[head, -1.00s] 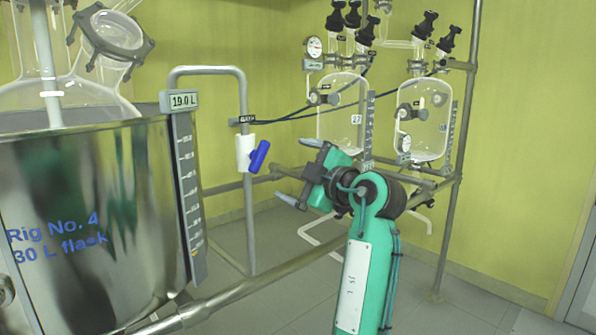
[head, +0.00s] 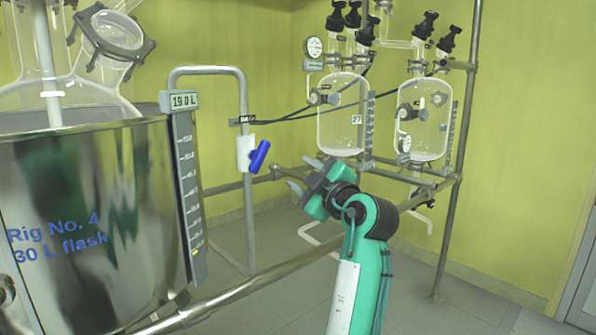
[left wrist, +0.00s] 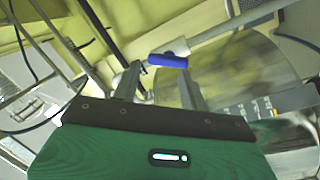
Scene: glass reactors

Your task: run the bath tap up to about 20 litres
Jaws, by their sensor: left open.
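The bath tap is a white valve body with a blue lever (head: 259,156) on a grey pipe (head: 246,190) that bends over into the bath. The lever is tilted. The steel bath (head: 90,230) stands at the left, and its display (head: 181,100) reads 19.0 L. A graduated scale (head: 190,195) runs down its side. My left gripper (head: 293,188) is open and empty, below and right of the tap, apart from it. In the left wrist view the blue lever (left wrist: 168,60) shows beyond and between the open fingers (left wrist: 158,82). My right gripper is not in view.
Glass reactors (head: 342,115) hang in a pipe frame (head: 460,140) at the back right. Thin dark cables run from the tap pipe to them. Floor is clear at the lower right.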

